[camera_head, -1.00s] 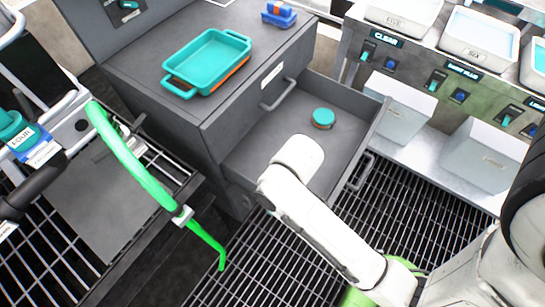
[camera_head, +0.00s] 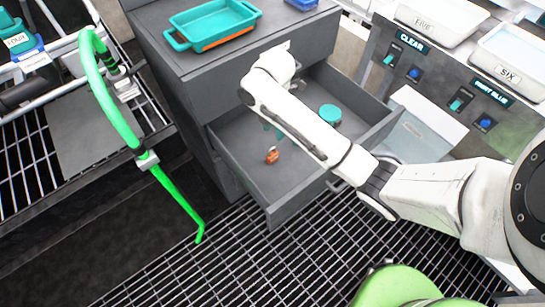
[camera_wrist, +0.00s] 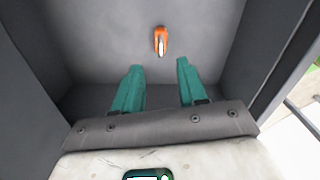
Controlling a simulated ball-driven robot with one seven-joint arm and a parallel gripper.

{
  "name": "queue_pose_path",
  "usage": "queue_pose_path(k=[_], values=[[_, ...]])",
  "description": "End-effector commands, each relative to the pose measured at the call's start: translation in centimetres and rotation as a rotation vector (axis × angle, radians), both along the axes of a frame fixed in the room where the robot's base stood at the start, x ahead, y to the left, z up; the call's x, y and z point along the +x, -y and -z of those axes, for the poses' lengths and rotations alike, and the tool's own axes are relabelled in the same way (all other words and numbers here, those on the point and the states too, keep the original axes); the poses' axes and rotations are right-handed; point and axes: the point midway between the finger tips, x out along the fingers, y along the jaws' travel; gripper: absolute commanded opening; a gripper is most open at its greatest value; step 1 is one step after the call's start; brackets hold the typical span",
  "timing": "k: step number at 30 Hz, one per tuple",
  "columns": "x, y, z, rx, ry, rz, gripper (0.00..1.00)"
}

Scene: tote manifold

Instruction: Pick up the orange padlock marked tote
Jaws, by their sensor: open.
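The orange padlock (camera_head: 272,155) lies on the floor of the open grey drawer (camera_head: 297,197), near its left side. It also shows in the wrist view (camera_wrist: 160,40), beyond the fingertips, with a pale shackle; any marking on it is too small to read. My gripper (camera_wrist: 160,66) has two teal fingers spread apart with nothing between them. The padlock is ahead of the gap and apart from the fingers. In the head view my arm reaches over the drawer and mostly hides the gripper (camera_head: 268,127).
A round teal object (camera_head: 330,114) sits in the drawer's right part. Drawer walls rise on both sides of my gripper. A teal tray (camera_head: 212,22) rests on the cabinet top. A bright green hose (camera_head: 118,115) hangs at left; a switch panel (camera_head: 440,85) stands at right.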

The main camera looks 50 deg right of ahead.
Motion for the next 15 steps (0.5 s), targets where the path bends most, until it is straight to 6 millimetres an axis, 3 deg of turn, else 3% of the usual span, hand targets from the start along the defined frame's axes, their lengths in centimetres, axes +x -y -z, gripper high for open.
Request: queue_pose_path(k=[6,15], values=[[-0.1,0.0,3.5,0.002,-0.001,0.002,0.41],[-0.2,0.2,5.8,0.001,0.0,0.003,0.41]])
